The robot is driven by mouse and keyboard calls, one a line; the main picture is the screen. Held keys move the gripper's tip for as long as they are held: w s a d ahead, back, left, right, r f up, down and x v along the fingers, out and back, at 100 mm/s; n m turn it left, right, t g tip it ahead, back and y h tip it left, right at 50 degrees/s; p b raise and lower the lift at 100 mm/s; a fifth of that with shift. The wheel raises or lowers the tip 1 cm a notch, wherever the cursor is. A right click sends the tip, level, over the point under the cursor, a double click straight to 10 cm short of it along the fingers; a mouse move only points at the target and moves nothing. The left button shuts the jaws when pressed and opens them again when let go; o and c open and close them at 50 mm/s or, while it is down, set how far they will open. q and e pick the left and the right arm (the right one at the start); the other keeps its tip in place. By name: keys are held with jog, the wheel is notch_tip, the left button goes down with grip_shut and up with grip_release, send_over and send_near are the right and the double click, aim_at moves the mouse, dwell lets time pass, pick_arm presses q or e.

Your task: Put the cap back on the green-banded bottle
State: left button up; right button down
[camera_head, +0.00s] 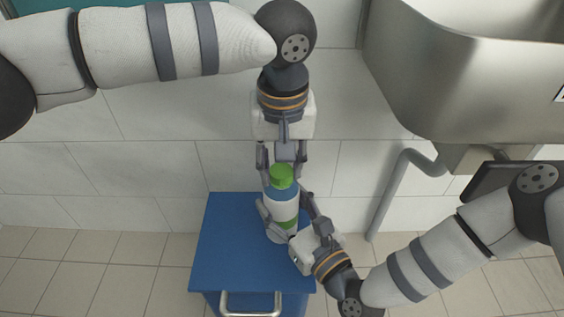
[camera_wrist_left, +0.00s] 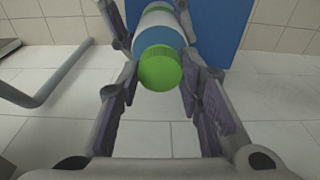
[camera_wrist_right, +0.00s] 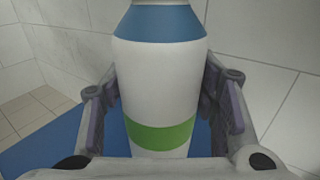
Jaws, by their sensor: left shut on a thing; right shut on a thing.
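The bottle (camera_head: 284,211) is white with a blue shoulder and a green band; it stands upright over the blue cabinet top. It also shows in the right wrist view (camera_wrist_right: 158,85), between the fingers of my right gripper (camera_head: 285,201), which is shut on its body from the front right. The green cap (camera_head: 281,174) is at the bottle's top, in line with it. My left gripper (camera_head: 282,179) reaches down from behind and is shut on the cap, which also shows in the left wrist view (camera_wrist_left: 160,69). Whether the cap is seated on the neck is hidden.
The blue cabinet (camera_head: 235,250) has a metal handle (camera_head: 250,311) at its front. A steel sink (camera_head: 460,80) with a grey drain pipe (camera_head: 392,190) is at the right. A tiled wall stands behind. The cabinet top left of the bottle is clear.

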pick_arm(q)
jog(key=o, duration=0.7)
jog(key=shift+r, duration=2.25)
jog(key=shift+c, duration=0.3)
